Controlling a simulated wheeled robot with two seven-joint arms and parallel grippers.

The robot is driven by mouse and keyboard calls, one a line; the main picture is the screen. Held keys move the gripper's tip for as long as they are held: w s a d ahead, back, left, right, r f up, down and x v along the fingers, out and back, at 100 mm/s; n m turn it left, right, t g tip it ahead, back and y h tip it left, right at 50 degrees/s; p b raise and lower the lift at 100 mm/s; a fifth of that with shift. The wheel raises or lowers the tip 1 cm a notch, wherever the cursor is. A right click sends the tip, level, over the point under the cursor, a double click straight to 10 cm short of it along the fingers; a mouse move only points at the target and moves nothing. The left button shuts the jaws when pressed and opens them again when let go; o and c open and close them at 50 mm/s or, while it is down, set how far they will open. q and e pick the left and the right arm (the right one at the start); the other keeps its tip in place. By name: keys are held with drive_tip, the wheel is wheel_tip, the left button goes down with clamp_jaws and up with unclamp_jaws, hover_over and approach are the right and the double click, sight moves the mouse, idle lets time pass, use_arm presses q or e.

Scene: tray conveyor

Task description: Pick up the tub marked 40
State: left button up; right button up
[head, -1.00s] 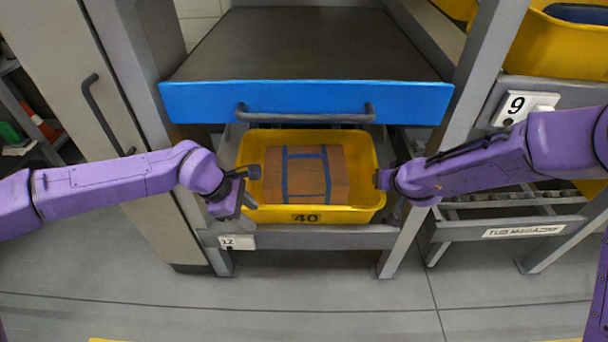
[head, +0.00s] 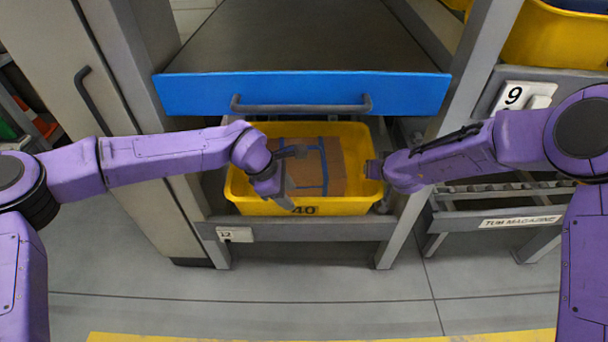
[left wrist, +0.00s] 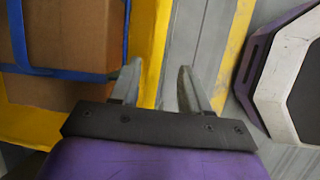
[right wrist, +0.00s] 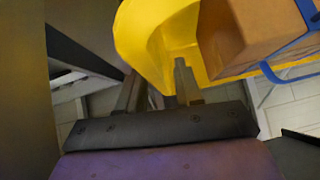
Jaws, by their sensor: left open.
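The yellow tub marked 40 (head: 345,206) sits in the bay under the blue-fronted drawer. A brown box with blue straps (head: 332,165) lies in it. My left gripper (head: 288,175) is open over the tub's front left, hiding part of the box and rim. In the left wrist view a yellow tub wall (left wrist: 152,45) shows between its fingers; I cannot tell how deep they reach. My right gripper (head: 374,170) is at the tub's right rim. In the right wrist view its fingers (right wrist: 157,75) stand apart, with the tub's corner (right wrist: 150,45) beyond and between them.
The blue drawer front (head: 300,93) with its handle overhangs the tub. A grey rail with a 12 label (head: 235,234) runs along the bay's front. Grey posts stand either side. A plate marked 9 (head: 515,95) and another yellow tub (head: 550,40) are at right. The floor in front is clear.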

sight(301, 199)
use_arm(q)
drive_tip(key=shift+w+d, duration=0.15)
drive_tip(key=shift+d, duration=0.35)
drive_tip(key=shift+w+d, duration=0.15)
drive_tip(key=shift+d, duration=0.35)
use_arm(e)
drive_tip(key=shift+w+f, duration=0.3)
drive_tip(key=shift+f, duration=0.05)
use_arm(q)
drive_tip(key=shift+a+x, duration=0.1)
drive_tip(key=shift+x, duration=1.1)
drive_tip(key=shift+a+x, duration=0.15)
drive_tip(key=shift+x, duration=1.05)
use_arm(e)
drive_tip(key=shift+x, duration=1.15)
use_arm(q)
drive_tip(key=shift+f, duration=0.1)
drive_tip(key=shift+c, duration=0.3)
use_arm(e)
drive_tip(key=shift+c, duration=0.3)
use_arm(q)
drive_tip(key=c, duration=0.5)
use_arm(e)
drive_tip(key=c, duration=0.5)
use_arm(q)
clamp_jaws()
use_arm(e)
clamp_jaws()
drive_tip(key=shift+w+r, duration=0.1)
drive_tip(key=shift+r, duration=0.05)
